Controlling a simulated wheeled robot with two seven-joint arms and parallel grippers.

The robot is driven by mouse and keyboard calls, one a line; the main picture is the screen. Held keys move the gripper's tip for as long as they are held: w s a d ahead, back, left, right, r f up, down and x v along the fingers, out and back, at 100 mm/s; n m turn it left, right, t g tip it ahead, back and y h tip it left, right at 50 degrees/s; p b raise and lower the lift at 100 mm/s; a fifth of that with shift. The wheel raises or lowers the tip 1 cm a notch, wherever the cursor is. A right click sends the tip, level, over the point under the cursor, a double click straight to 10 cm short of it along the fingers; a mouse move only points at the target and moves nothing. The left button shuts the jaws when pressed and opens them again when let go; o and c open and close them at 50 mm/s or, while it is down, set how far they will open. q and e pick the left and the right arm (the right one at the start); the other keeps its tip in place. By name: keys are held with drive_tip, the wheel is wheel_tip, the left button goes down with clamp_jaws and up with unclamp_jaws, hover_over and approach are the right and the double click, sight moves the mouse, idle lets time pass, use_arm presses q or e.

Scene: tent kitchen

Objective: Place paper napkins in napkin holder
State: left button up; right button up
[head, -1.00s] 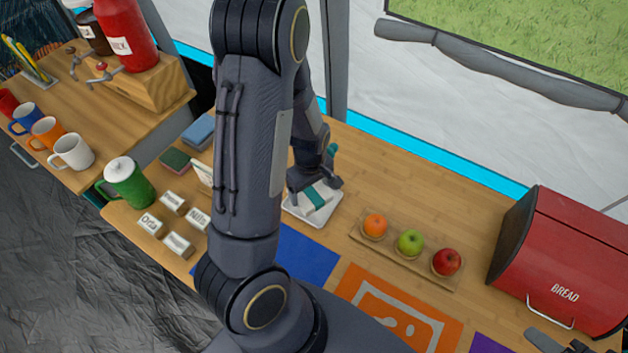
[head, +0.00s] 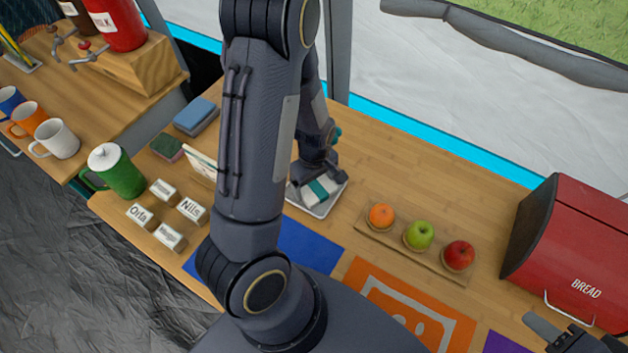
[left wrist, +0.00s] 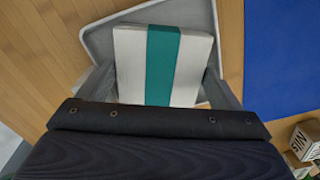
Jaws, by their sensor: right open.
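A stack of white paper napkins with a teal band (head: 319,187) lies on a small white tray (head: 322,211). In the left wrist view the napkins (left wrist: 163,65) are between the fingers of my left gripper (left wrist: 160,85), one finger at each side edge. In the head view my left gripper (head: 318,176) is down at the stack. Whether its fingers press on the stack I cannot tell. My right gripper (head: 572,338) shows only partly, open, at the lower right. I cannot make out a napkin holder; an upright white panel (head: 201,163) is half hidden behind my arm.
Fruit on a wooden board (head: 372,238) and a red bread box (head: 575,255) stand to the right. Name blocks (head: 170,237), a green jug (head: 121,172) and blue sponges or cloths (head: 195,117) are to the left. Blue (head: 305,245) and orange mats lie in front.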

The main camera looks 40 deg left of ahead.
use_arm(q)
drive_tip(key=shift+r, duration=0.55)
wheel_tip(320, 180, up, 11)
drive_tip(key=p, duration=0.3)
wheel_tip(320, 180, up, 10)
drive_tip(key=m+t+h, duration=0.3)
drive_tip(key=m+h, duration=0.1)
drive_tip(key=m, duration=0.2)
hover_over(314, 185)
drive_tip(key=s+d, duration=0.5)
drive_tip(key=d, duration=0.1)
drive_tip(key=s+d+r+m+t, duration=0.1)
drive_tip(key=s+m, duration=0.1)
drive_tip(key=s+d+r+m, duration=0.1)
drive_tip(key=s+r+m, duration=0.1)
drive_tip(key=s+d+r+m+t, duration=0.1)
drive_tip(key=s+r+m, duration=0.1)
drive_tip(key=m, duration=0.1)
drive_tip(key=shift+s+t, duration=0.3)
drive_tip(key=shift+s, duration=0.05)
